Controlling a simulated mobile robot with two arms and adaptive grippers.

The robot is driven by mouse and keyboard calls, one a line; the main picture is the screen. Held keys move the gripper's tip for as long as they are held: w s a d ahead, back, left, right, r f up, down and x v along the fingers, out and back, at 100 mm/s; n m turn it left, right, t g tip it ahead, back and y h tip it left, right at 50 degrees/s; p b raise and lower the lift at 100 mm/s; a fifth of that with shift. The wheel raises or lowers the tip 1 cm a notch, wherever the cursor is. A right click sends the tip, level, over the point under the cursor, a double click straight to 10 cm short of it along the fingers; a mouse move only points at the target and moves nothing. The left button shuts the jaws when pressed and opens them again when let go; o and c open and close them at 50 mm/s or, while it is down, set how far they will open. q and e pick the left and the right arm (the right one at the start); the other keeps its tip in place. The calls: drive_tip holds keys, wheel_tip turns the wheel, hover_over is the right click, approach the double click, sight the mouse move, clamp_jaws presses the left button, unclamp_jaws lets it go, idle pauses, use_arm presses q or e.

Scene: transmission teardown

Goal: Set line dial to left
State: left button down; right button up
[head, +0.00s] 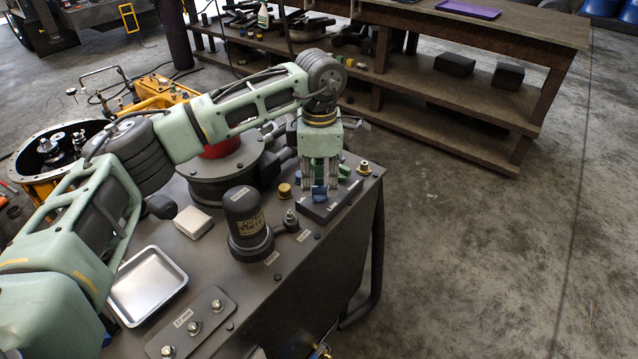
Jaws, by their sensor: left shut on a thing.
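My left gripper (320,187) points straight down over a dark block (336,207) near the right edge of the grey bench. It is shut on a small blue dial (319,194) on that block, its fingers on either side of it. Small white labels show on the block, too small to read. The fingers partly hide the dial, so I cannot tell which way it is turned. My right gripper is not in view.
A dark cylinder (244,215) stands left of the block on the bench top. A brass fitting (364,168) and a small brass cap (285,190) are close by. A silver tray (147,287) and a bolted plate (190,322) lie nearer. Open floor is on the right.

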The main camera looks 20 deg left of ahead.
sight(320, 186)
use_arm(q)
drive_tip(key=shift+w+r+n, duration=0.1)
drive_tip(key=shift+r+n, duration=0.15)
drive_tip(key=shift+n, duration=0.35)
drive_tip(key=c, duration=1.8)
unclamp_jaws()
drive_tip(key=shift+d, duration=0.1)
drive_tip(key=shift+f, duration=0.15)
wheel_tip(320, 186, up, 12)
